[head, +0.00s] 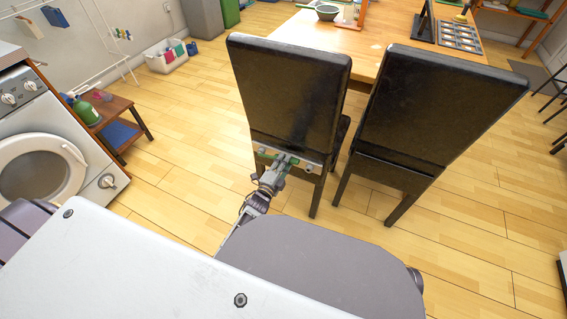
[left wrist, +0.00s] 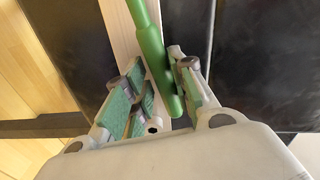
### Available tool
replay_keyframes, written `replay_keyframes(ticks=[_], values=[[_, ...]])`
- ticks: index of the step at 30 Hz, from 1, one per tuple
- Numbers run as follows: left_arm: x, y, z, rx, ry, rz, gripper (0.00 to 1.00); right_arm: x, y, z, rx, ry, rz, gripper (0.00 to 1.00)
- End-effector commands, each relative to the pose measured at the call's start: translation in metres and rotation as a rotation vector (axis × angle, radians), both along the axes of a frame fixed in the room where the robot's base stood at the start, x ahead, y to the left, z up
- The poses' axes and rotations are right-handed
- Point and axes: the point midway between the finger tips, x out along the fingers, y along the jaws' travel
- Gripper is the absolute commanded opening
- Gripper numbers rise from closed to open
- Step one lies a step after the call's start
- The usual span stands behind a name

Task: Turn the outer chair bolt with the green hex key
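The green hex key (left wrist: 150,45) runs from the top of the left wrist view down between the fingers of my left gripper (left wrist: 160,90). The key lies close to the right finger, with a gap to the left finger. My left gripper (head: 283,163) looks open, at the lower edge of the left black chair's (head: 290,95) backrest. A pale rail (left wrist: 118,25) crosses behind the key; it also shows in the head view (head: 312,168). A small dark-holed round part (left wrist: 153,125), possibly a bolt, shows between the fingers. Whether the key sits in a bolt cannot be told. My right gripper is not in view.
A second black chair (head: 435,105) stands close on the right. A wooden table (head: 385,25) with a bowl (head: 327,12) is behind the chairs. A white washer (head: 45,150) and a small wooden stand (head: 110,107) are at left. The floor between is clear.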

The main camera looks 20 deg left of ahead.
Motion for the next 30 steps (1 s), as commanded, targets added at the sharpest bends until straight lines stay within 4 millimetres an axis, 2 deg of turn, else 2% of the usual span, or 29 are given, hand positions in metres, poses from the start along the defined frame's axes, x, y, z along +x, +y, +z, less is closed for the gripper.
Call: replay_keyframes(ticks=[7,24,30], values=[[0.0,0.0,-0.006,0.027,-0.002,0.001,0.25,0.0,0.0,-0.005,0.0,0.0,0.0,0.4],[-0.001,-0.001,-0.037,0.264,-0.02,0.0,0.25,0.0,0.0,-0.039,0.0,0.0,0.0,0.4],[-0.001,-0.002,-0.039,0.297,-0.022,0.001,0.25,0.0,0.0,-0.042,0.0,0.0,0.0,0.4]])
